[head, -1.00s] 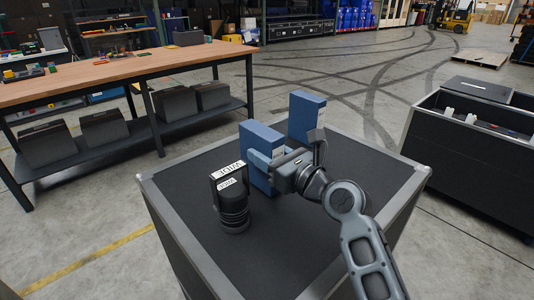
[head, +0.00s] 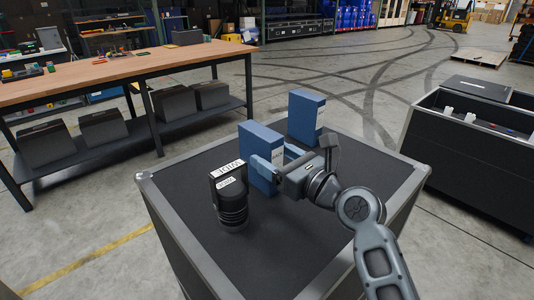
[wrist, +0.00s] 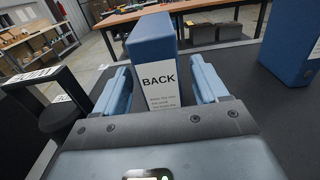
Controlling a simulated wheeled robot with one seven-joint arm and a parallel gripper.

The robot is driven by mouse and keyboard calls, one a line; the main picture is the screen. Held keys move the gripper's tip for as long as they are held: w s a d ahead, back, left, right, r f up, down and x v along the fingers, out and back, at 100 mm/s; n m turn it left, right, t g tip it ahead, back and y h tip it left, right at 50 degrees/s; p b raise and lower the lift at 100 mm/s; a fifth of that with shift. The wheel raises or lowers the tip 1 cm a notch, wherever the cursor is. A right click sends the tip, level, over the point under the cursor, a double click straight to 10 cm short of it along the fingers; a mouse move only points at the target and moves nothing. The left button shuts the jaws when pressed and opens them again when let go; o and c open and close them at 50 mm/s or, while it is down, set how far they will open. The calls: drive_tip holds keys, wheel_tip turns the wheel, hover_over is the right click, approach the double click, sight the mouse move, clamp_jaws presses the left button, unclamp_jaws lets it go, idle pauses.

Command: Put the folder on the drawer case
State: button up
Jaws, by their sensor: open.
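A blue upright folder-like block (head: 255,150) stands on the dark top of a grey-edged case (head: 190,246). In the wrist view this folder (wrist: 153,45) has a white label reading BACK facing me. My gripper (head: 277,161) is open, with one light-blue finger on each side of the folder; the wrist view shows the fingers (wrist: 160,75) flanking it with small gaps. A second, similar blue block (head: 303,118) stands behind and to the right. I cannot tell for certain which thing is the drawer case.
A black item with white labels (head: 229,190) and a round ribbed lower part stands close left of the folder. A wooden workbench (head: 120,70) with dark bins (head: 103,128) is at back left. An open black tote (head: 460,150) stands at right. The case top's front is clear.

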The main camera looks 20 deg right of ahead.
drive_tip(key=v, duration=0.9)
drive_tip(key=shift+b, duration=0.35)
drive_tip(key=shift+s, duration=0.1)
